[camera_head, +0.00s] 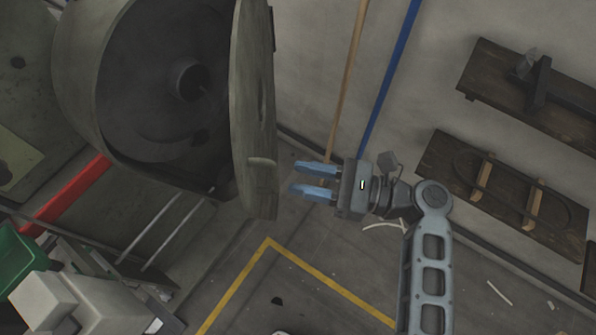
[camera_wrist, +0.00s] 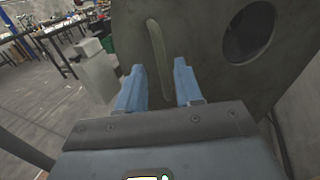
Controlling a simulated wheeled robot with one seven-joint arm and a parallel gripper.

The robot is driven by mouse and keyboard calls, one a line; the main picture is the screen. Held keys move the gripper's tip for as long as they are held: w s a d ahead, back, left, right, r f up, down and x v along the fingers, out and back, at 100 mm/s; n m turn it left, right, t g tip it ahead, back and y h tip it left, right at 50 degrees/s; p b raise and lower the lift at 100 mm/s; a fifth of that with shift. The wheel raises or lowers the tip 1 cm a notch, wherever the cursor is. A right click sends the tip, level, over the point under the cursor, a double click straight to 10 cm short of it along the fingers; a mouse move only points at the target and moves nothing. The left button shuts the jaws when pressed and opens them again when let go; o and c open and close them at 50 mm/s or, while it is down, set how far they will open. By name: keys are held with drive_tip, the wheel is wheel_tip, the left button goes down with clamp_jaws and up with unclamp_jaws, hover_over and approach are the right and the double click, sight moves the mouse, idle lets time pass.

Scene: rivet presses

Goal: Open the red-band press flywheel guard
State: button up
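The press with the red band (camera_head: 66,197) stands at the left of the head view. Its round flywheel guard (camera_head: 250,75) is a grey-green disc seen nearly edge-on, standing swung out from the round housing (camera_head: 90,75). The dark inside and a hub (camera_head: 192,82) show. A pale bar handle (camera_head: 262,161) sits on the guard's outer face. My gripper (camera_head: 296,178) is open and empty, its blue fingers pointing at the guard, a short gap right of the handle. In the wrist view the handle (camera_wrist: 158,55) appears between the fingertips (camera_wrist: 159,68), beside a round hole (camera_wrist: 249,32).
Dark wooden wall shelves (camera_head: 505,185) are at the right. A wooden pole (camera_head: 349,75) and a blue pole (camera_head: 390,75) stand by the wall. A green bin (camera_head: 18,255) and a pale boxy object (camera_head: 85,305) are lower left. Floor inside the yellow line (camera_head: 235,290) looks mostly clear.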

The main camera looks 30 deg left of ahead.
drive_tip(key=shift+v, duration=1.15)
drive_tip(key=shift+r+p, duration=0.1)
drive_tip(key=shift+p, duration=0.45)
